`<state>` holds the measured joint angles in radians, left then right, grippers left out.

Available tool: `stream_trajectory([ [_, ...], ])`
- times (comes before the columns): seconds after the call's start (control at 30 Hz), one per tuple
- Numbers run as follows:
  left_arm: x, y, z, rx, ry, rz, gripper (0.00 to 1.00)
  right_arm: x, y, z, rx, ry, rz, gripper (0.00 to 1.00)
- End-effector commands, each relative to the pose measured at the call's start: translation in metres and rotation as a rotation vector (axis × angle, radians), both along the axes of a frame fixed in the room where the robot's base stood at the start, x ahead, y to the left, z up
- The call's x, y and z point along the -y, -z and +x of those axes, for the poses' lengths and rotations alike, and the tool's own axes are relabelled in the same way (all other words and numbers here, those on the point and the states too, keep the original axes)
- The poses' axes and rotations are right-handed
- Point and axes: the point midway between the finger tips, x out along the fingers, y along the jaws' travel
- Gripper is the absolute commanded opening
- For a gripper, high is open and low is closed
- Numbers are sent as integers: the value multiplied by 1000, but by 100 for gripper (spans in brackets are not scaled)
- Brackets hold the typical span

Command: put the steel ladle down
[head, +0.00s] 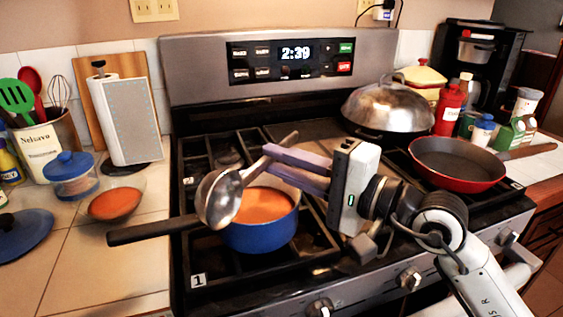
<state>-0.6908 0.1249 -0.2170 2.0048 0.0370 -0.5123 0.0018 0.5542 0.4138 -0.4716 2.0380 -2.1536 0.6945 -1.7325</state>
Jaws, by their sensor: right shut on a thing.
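The steel ladle (219,198) is in my right gripper (267,160), whose purple fingers are shut on its handle. The ladle's bowl hangs at the left rim of the blue pot (262,238), and its handle slopes up to the right. I cannot tell whether the ladle touches the pot. The pot holds orange soup (263,205) and stands on the front left burner, its black handle pointing left. My left gripper is not in view.
A bowl of orange soup (115,204), a blue-lidded jar (70,176) and a blue lid (22,232) lie on the left counter. The tiles in front of the bowl are clear. A red pan (457,165) and a domed steel lid (388,106) occupy the stove's right side.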

Motion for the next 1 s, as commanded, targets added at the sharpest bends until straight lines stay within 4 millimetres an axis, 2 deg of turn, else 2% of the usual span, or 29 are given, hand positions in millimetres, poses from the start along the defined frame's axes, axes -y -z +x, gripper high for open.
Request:
stream_trajectory([
  [0.7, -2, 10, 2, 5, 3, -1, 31, 0, 10, 0, 3, 0, 1, 0],
  [0.73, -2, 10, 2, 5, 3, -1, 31, 0, 11, 0, 3, 0, 0, 19],
  [0.8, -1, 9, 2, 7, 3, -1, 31, 0, 11, 0, 3, 0, 0, 31],
  [0.83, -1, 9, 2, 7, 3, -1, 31, 0, 11, 0, 3, 0, 0, 34],
  [1.0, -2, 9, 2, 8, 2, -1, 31, 0, 11, 0, 3, 0, 0, 34],
])
